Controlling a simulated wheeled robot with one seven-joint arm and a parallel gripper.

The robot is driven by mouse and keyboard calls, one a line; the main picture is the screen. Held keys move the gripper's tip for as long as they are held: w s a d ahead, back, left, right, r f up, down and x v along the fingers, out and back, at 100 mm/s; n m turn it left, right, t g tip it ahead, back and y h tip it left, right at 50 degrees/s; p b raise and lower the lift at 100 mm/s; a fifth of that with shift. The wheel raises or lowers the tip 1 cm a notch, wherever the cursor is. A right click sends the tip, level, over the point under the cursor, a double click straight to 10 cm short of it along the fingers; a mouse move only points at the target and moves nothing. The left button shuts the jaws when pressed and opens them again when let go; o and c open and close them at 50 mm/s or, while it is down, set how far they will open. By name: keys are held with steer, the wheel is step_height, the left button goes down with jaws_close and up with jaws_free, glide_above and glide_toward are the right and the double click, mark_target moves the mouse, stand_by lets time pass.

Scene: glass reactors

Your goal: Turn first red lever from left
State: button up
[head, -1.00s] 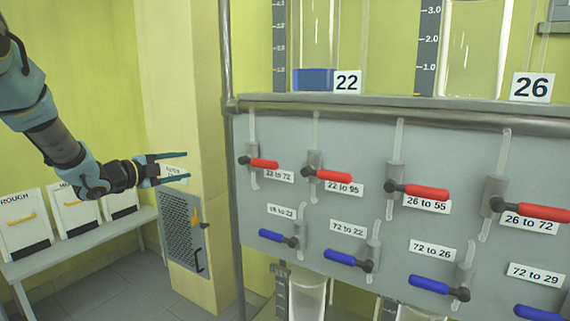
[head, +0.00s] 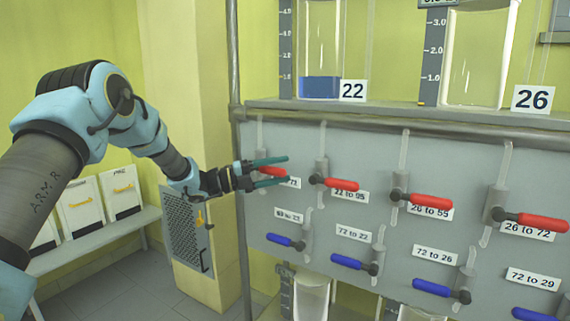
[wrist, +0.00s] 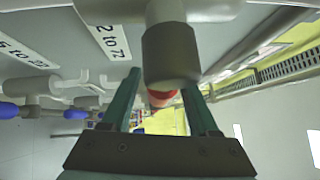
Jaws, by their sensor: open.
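The first red lever from the left (head: 272,171) sits on the grey panel (head: 340,280), pointing right from its valve; part of it is hidden behind my gripper. My gripper (head: 285,170) is open in front of it, one finger above and one below it in the head view. In the wrist view the red lever (wrist: 161,98) shows between the open fingers (wrist: 165,100), mostly hidden by a grey valve part (wrist: 170,55). I cannot tell whether the fingers touch it. The label beside it is partly covered.
More red levers (head: 340,183) continue to the right along the top row. Blue levers (head: 280,240) form a lower row. A horizontal pipe (head: 400,124) and a vertical post (head: 238,200) frame the panel. A bench with white boxes (head: 80,207) stands at left.

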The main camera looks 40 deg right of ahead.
steer(key=shift+x, duration=0.85)
steer(key=shift+c, duration=0.3)
jaws_close()
stand_by(0.6)
